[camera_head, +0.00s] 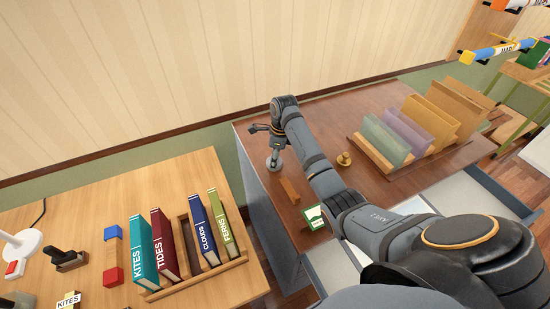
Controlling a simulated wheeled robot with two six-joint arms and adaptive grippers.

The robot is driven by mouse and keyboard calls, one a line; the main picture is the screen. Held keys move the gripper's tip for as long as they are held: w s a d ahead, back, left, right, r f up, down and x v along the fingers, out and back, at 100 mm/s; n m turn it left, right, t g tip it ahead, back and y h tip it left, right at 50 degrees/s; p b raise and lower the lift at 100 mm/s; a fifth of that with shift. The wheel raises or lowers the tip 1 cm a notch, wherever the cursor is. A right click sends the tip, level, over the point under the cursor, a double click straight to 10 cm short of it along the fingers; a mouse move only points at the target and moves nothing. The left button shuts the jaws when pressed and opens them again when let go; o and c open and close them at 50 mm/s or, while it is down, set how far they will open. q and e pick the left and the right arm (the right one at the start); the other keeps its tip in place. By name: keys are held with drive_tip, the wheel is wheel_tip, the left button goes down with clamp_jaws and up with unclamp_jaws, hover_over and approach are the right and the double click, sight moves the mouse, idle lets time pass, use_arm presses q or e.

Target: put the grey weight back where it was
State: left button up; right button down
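My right arm comes in from the right and reaches over the brown desk (330,105). Its gripper (270,138) is at the desk's left side, small in the view. A grey weight (274,162) with a round base is directly below the gripper, at or just above the desk top. The gripper partly hides the weight's top, and I cannot tell whether the fingers are closed on it. A brass weight (344,159) stands on the desk to the right, beyond my forearm. My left gripper is not in view.
A wooden block (290,191) and a green-and-white card (314,217) are near the desk's front left. A rack of coloured folders (404,133) stands at right. The lighter table (90,197) at left holds books (165,243), a red block (113,277) and a white base (22,244).

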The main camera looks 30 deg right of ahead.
sight(279, 162)
drive_tip(key=shift+c, duration=2.4)
unclamp_jaws()
drive_tip(key=shift+f, duration=0.1)
drive_tip(key=r, duration=0.5)
drive_tip(key=shift+s+d, duration=0.1)
drive_tip(key=shift+d, duration=0.15)
wheel_tip(279, 162, up, 7)
drive_tip(key=p, duration=0.3)
drive_tip(key=shift+s+d+p, duration=0.3)
drive_tip(key=shift+s, duration=0.1)
